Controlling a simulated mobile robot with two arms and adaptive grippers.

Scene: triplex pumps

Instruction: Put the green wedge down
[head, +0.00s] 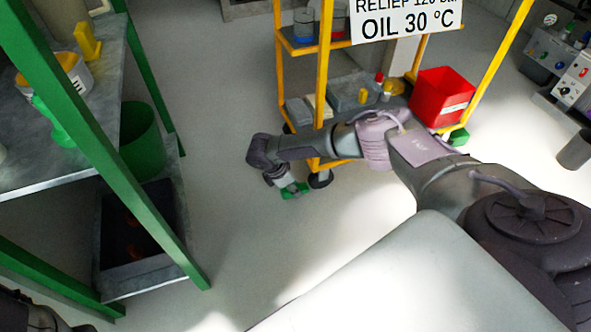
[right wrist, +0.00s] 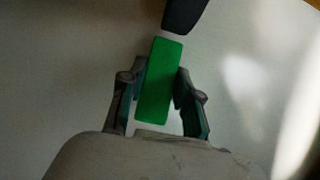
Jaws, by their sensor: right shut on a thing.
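My right gripper (head: 294,191) is low over the pale floor, beside the yellow cart's near caster. It is shut on the green wedge (right wrist: 160,80), which lies between its two fingers in the right wrist view. In the head view the wedge shows only as a small green patch at the fingertips. I cannot tell whether the wedge touches the floor. My left gripper is out of view.
The yellow cart (head: 322,85) stands just behind the gripper, with a dark caster (head: 320,179) close to its right. A red bin (head: 441,95) is on the cart. A green-framed rack (head: 85,120) stands at left. Open floor (head: 245,225) lies in front.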

